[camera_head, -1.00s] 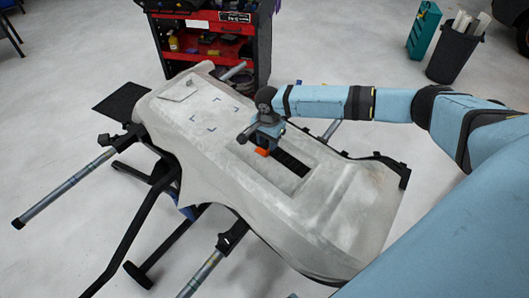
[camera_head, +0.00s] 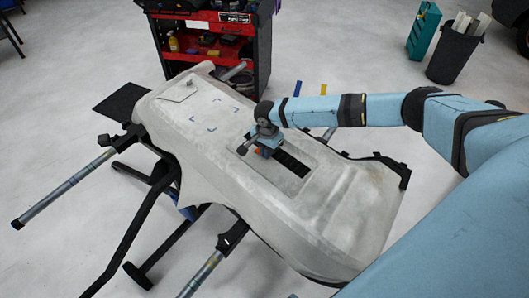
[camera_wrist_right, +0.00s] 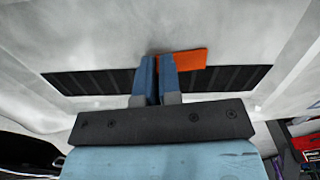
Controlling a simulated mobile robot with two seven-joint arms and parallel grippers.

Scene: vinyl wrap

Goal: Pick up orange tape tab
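The orange tape tab (camera_wrist_right: 190,60) lies at the dark slot in the pale panel. In the wrist view it sticks out to the right of my right gripper's fingertips, and its left end is partly hidden behind a finger. In the head view only a small bit of orange (camera_head: 257,151) shows under the gripper. My right gripper (camera_wrist_right: 158,62) points at the panel, its two blue fingers close together with a narrow gap. Whether they hold the tab's left end cannot be told. It also shows in the head view (camera_head: 262,152). My left gripper is not in view.
The pale panel (camera_head: 200,115) rests on a stand with dark legs and metal poles (camera_head: 65,187) jutting out. The dark slot (camera_head: 291,164) runs beside the gripper. A red tool cart (camera_head: 205,52) and a black bin (camera_head: 455,52) stand behind.

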